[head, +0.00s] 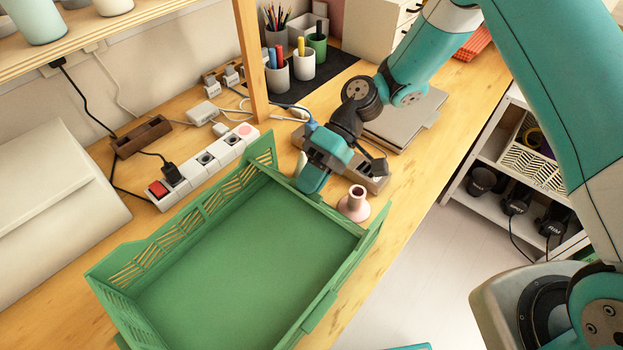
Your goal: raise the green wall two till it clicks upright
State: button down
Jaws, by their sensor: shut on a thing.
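A green folding crate (143,329) sits on the wooden table in the head view. Its long left wall (190,225) is slatted and stands up. The far short wall (337,218), which I take for wall two, shows as a narrow strip between two raised corners; its exact angle is hard to tell. The fingertips are partly hidden by the gripper body. The crate is empty inside.
A pink vase-like piece (355,205) stands close to the far right corner of the crate. The table's right edge is near.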

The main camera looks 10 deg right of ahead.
jog(key=c, duration=1.2)
grip_release()
jog(key=shift+d, duration=0.1)
jog(key=p+v, duration=0.5)
jog(key=v, duration=1.2)
jog(key=shift+r, duration=0.2)
jog(key=shift+w+d+f, duration=0.1)
